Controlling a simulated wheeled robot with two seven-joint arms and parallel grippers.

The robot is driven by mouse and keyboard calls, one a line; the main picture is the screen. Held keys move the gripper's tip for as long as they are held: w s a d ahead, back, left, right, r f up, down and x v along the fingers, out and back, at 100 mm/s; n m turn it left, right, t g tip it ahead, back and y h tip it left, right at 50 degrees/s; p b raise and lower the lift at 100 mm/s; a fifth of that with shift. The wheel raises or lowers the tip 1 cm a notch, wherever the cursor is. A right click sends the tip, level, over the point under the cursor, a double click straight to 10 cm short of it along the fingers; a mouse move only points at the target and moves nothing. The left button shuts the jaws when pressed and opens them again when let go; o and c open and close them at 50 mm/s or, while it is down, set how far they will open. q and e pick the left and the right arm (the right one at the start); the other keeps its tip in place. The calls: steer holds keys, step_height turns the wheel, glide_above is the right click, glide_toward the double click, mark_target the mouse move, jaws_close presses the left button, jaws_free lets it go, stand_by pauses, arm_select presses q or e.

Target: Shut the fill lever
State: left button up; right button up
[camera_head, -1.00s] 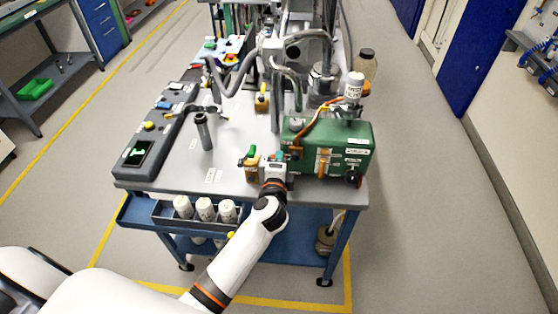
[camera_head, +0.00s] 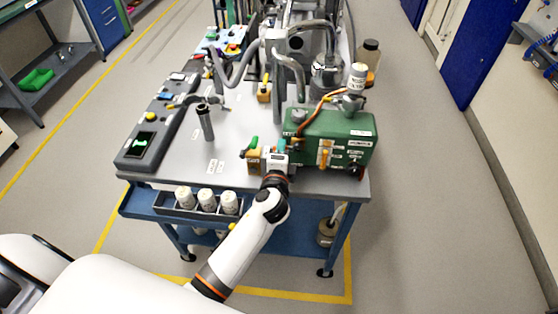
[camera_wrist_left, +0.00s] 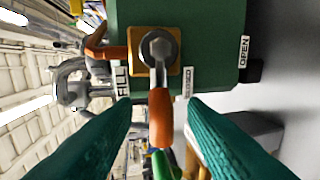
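The fill lever shows in the left wrist view as a metal arm with an orange grip (camera_wrist_left: 160,118), mounted on a brass block (camera_wrist_left: 143,62) on the green box (camera_wrist_left: 208,50). Labels FILL (camera_wrist_left: 122,80), CLOSED (camera_wrist_left: 189,82) and OPEN (camera_wrist_left: 244,50) are near it. The lever points down the picture. My left gripper (camera_wrist_left: 160,106) is open, one teal finger on each side of the grip, with visible gaps. In the head view my left gripper (camera_head: 279,149) is at the left end of the green box (camera_head: 343,130), hiding the lever there. My right gripper is out of view.
A brass block with a green handle (camera_head: 252,143) is just left of my gripper. A brown-capped bottle (camera_head: 368,60) and a white bottle (camera_head: 356,77) stand behind the box. A dark control panel (camera_head: 142,147) lines the cart's left side. White bottles (camera_head: 207,201) sit in the front tray.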

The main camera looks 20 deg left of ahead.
arm_select(q)
steer(key=b+v, duration=0.2)
steer(key=v, duration=0.9)
steer(key=shift+s, duration=0.2)
steer(key=s+d+f+n+g+h+b, duration=0.1)
steer(key=s+f+g, duration=0.15)
steer(key=f, duration=0.85)
steer(key=s+f+n+g+h, duration=0.1)
steer(key=s+f+g+h, duration=0.15)
steer(key=f, duration=0.85)
steer(key=s+d+f+n+g+b, duration=0.15)
steer(key=s+f, duration=0.25)
steer(key=f, duration=0.6)
steer(key=s+a+f+n+g, duration=0.2)
steer(key=s+f+n, duration=0.1)
steer(key=s+f, duration=0.4)
steer(key=s+a+f+n+g, duration=0.3)
steer(key=s+f, duration=0.4)
steer(key=s, duration=0.5)
steer(key=s+a+f+n+g, duration=0.2)
steer(key=s+a+f+n, duration=0.1)
steer(key=s+f, duration=0.4)
steer(key=s+h, duration=0.1)
steer(key=s, duration=0.2)
steer(key=shift+s+g, duration=0.3)
steer(key=shift+g, duration=0.05)
steer(key=shift+f, duration=0.1)
